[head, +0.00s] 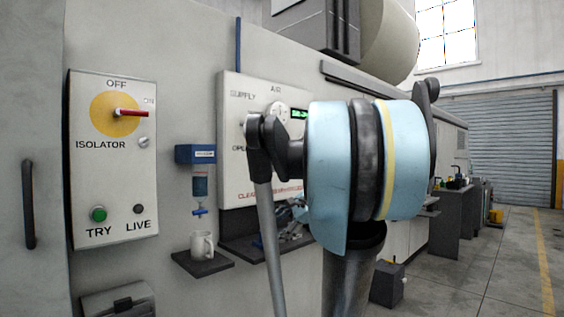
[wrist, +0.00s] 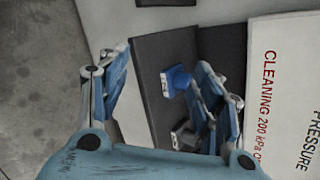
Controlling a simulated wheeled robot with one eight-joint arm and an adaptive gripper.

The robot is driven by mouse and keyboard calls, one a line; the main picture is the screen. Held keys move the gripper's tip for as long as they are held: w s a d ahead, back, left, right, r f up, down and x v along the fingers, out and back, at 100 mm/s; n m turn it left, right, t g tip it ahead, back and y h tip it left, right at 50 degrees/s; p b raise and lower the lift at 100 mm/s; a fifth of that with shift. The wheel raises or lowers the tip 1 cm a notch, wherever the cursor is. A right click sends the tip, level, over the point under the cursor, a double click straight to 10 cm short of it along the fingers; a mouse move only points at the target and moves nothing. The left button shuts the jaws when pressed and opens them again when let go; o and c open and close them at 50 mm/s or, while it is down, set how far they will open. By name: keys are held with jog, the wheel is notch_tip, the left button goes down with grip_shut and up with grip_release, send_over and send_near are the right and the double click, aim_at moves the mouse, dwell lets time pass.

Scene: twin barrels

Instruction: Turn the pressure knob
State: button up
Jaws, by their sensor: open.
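The white supply panel (head: 236,165) is on the machine wall, its right part hidden behind my arm in the head view. In the wrist view the panel (wrist: 285,95) shows red "CLEANING 200 kPa" lettering and the word "PRESSURE". I cannot make out a pressure knob for certain in either view. My gripper (wrist: 164,95) is open in the wrist view, its fingers spread over a dark shelf (wrist: 150,50) beside the panel. A small blue part (wrist: 176,80) shows between the fingers, close to the right finger; I cannot tell whether they touch. Nothing is visibly held.
An isolator panel (head: 88,185) with a red handle (head: 131,112) and green button (head: 98,214) is at the left. A blue filter unit (head: 196,155) hangs above a white mug (head: 202,245) on a small shelf (head: 200,264). Open floor (head: 505,255) lies to the right.

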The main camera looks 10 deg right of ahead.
jog(key=w+d+r+m+t+y, duration=0.2)
jog(key=w+d+r+m+t, duration=0.35)
jog(key=w+r, duration=0.6)
jog(key=m+t, duration=0.3)
jog(key=m, duration=0.6)
send_near(284, 157)
jog(key=shift+g+y, duration=0.25)
jog(key=shift+y, duration=0.15)
jog(key=x, duration=1.1)
jog(key=shift+w+d, duration=0.15)
jog(key=shift+w, duration=0.1)
jog(key=shift+c, duration=0.6)
jog(key=c, duration=1)
